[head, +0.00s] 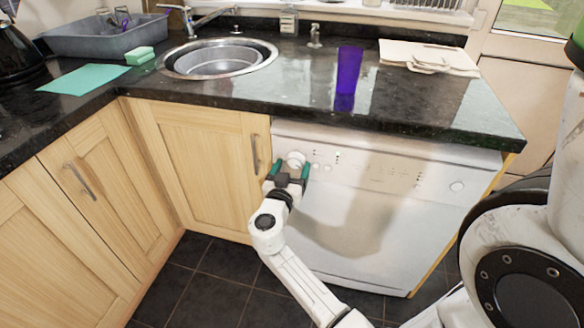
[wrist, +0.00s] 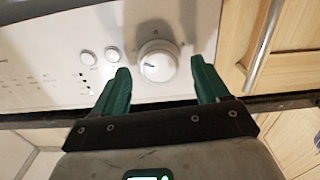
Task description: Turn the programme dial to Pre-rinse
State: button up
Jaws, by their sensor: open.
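The programme dial (wrist: 158,62) is a round white knob with a dark pointer line on the dishwasher's white control panel. In the head view the dial (head: 295,159) shows at the panel's left end. My gripper (wrist: 158,82) is open, its two green fingers on either side of the dial in the wrist view, with gaps to both sides. In the head view my gripper (head: 288,172) is in front of the panel, just below the dial. The white dishwasher (head: 385,215) stands under the worktop. I cannot read any programme label.
Two small round buttons (wrist: 100,56) sit beside the dial. A wooden cupboard door (head: 200,165) with a metal handle (head: 255,155) adjoins the dishwasher. The dark worktop (head: 300,90) overhangs the panel and carries a purple cup (head: 347,70). Tiled floor is below.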

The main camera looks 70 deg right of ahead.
jog(key=shift+d, duration=0.25)
jog(key=c, duration=1)
